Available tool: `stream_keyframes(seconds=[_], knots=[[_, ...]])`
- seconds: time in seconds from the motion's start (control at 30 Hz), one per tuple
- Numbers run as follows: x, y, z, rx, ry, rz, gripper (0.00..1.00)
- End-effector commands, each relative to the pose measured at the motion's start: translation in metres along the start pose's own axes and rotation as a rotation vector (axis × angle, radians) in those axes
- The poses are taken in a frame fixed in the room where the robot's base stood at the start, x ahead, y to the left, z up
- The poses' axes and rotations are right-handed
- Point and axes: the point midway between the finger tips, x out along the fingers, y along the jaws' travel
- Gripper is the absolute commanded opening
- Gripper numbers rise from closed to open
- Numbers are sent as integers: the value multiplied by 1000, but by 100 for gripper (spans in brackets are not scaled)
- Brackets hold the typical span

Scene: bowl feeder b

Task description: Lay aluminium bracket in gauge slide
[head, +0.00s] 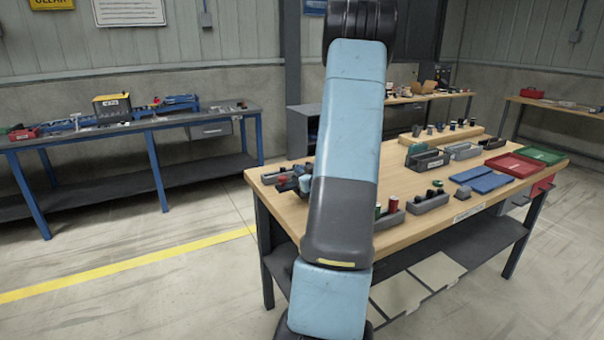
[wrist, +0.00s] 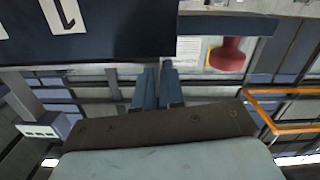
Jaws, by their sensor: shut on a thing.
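My gripper (wrist: 160,78) shows in the wrist view as two narrow blue-grey fingers close together above the dark wrist body. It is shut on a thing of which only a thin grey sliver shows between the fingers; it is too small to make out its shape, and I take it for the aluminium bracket. In the head view my own arm stands across the middle and I cannot make out the fingers. I cannot pick out the gauge slide for certain in either view.
A wooden table (head: 403,233) carries grey bins, blue plates, a red tray (head: 517,165) and a green tray (head: 541,154). A blue-legged bench (head: 180,121) stands left; open floor lies in front. The wrist view shows a dark panel (wrist: 110,38) and a red knob (wrist: 228,55).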

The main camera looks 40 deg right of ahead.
Motion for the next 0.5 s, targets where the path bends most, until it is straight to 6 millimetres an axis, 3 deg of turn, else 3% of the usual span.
stream_keyframes(seconds=[0.5], knots=[[1, -2, 10, 0, 1, -1, 0]])
